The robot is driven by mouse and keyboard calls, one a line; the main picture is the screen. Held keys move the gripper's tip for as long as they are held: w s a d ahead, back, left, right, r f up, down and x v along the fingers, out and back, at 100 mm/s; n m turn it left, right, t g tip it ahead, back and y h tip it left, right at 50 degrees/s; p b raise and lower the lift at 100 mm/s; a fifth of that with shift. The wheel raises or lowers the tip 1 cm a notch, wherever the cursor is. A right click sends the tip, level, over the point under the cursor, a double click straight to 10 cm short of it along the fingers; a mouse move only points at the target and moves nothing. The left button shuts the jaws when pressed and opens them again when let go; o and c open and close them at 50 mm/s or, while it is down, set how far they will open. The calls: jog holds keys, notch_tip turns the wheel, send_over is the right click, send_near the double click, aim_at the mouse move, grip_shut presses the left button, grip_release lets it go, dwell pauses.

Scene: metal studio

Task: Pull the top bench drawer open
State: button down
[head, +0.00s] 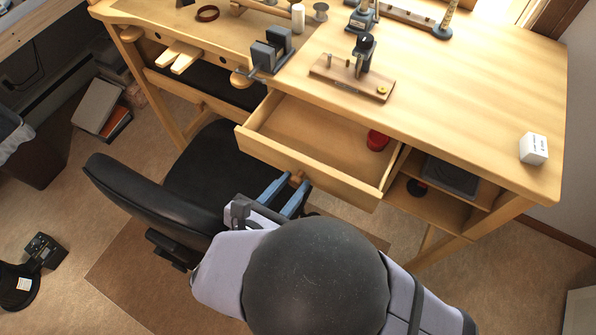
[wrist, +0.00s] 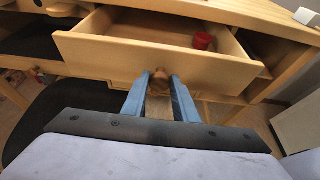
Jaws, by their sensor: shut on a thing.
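The top bench drawer (head: 300,130) is pulled out from under the workbench, with its inside showing. A red round item (head: 377,140) lies inside at the back right. My gripper (head: 290,186) is in front of the drawer, its blue fingers shut on the round wooden drawer knob (head: 297,178). In the wrist view the gripper (wrist: 160,84) has one finger on each side of the knob (wrist: 160,76), against the drawer front (wrist: 105,58). The red item also shows in the wrist view (wrist: 203,41).
A black chair (head: 130,195) stands close left of my gripper, partly under the bench. The benchtop (head: 480,100) holds a small vise (head: 271,50), a wooden block with tools (head: 350,78) and a white box (head: 533,149). Open shelves (head: 430,205) lie right of the drawer.

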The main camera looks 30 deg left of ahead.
jog(key=shift+s, duration=0.25)
jog(key=c, duration=1.4)
grip_release()
jog(key=shift+c, duration=0.2)
jog(key=shift+s+r, duration=0.2)
jog(key=shift+s, duration=0.3)
jog(key=shift+b+v, duration=0.4)
jog(key=shift+v, duration=0.7)
notch_tip(320, 180, up, 7)
jog(key=shift+w, duration=0.15)
